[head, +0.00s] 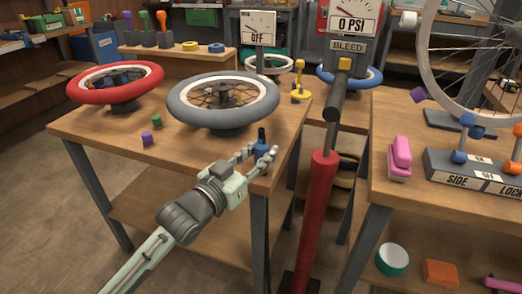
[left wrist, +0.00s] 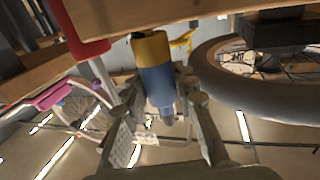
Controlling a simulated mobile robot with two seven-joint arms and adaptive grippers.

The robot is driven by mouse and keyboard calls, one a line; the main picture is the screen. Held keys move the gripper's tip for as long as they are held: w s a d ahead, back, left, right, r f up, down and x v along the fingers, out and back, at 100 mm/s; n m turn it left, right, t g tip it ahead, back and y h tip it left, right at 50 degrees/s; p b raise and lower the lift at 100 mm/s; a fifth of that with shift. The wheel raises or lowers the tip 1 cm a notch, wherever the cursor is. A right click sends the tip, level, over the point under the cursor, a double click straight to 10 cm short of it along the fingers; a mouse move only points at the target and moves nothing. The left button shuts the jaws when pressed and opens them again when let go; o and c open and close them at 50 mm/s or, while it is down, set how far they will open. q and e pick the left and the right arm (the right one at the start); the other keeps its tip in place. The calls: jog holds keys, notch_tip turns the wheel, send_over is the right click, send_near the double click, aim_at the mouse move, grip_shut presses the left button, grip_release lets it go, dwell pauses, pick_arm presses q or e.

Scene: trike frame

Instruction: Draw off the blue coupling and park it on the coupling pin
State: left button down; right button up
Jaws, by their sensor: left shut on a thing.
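The blue coupling (head: 260,148) is at the front right edge of the left workbench, with a dark upright piece above it in the head view. My left gripper (head: 262,155) is shut on it. In the left wrist view the blue coupling (left wrist: 157,85) sits between the fingers, and a yellow band (left wrist: 150,47) adjoins it beside the wooden bench edge. Whether it is seated on something there I cannot tell. A yellow stand with an upright post (head: 299,82) is at the bench's back right; I cannot tell if it is the coupling pin. My right gripper is out of view.
A grey-tyred wheel (head: 224,100) and a red-tyred wheel (head: 115,82) stand on the left workbench (head: 195,150). A tall red pump (head: 315,215) stands just right of the bench. A purple peg (head: 147,138) and a green peg (head: 156,120) are left of the grey wheel.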

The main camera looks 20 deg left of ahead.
pick_arm(q)
jog(key=shift+f, duration=0.1)
jog(key=c, duration=1.1)
grip_release()
jog(key=shift+c, duration=0.2)
jog(key=v, duration=1.2)
